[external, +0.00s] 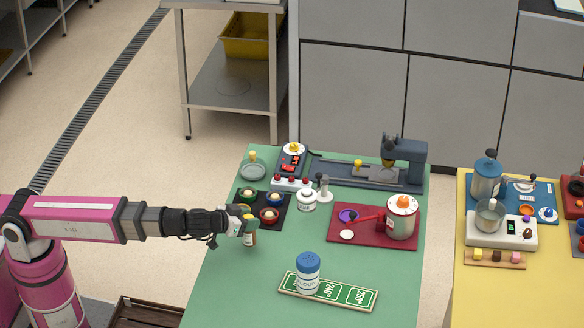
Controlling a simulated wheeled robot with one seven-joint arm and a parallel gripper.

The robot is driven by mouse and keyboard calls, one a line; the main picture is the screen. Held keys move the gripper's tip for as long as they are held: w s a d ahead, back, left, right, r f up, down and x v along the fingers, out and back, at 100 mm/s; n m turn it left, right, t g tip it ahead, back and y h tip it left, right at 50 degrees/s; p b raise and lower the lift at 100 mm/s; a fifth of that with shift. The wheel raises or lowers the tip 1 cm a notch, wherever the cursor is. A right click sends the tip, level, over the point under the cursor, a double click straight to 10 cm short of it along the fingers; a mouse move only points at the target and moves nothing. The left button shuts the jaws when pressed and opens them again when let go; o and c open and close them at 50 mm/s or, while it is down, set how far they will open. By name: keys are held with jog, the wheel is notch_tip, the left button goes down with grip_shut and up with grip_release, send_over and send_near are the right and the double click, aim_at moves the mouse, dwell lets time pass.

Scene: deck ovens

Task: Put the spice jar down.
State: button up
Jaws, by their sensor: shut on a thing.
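My gripper (243,222) is at the end of the pink arm, over the left part of the green table (235,290). It is shut on a small spice jar (250,239), of which a brownish-orange and white lower part shows below the fingers. The fingers hide the upper part of the jar. The jar looks roughly upright. I cannot tell whether its bottom touches the table or hangs a little above it.
Just behind my gripper is a dark tray (282,222) with several small bowls. A blue-lidded flour shaker (307,280) stands on a green sign board (362,297) to the front right. A red tray (373,238) is at right. Bare green table lies between them.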

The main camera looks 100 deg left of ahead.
jog(key=shift+f, duration=1)
jog(key=o, duration=1)
jog(key=shift+f, duration=0.1)
jog(key=v, duration=1.2)
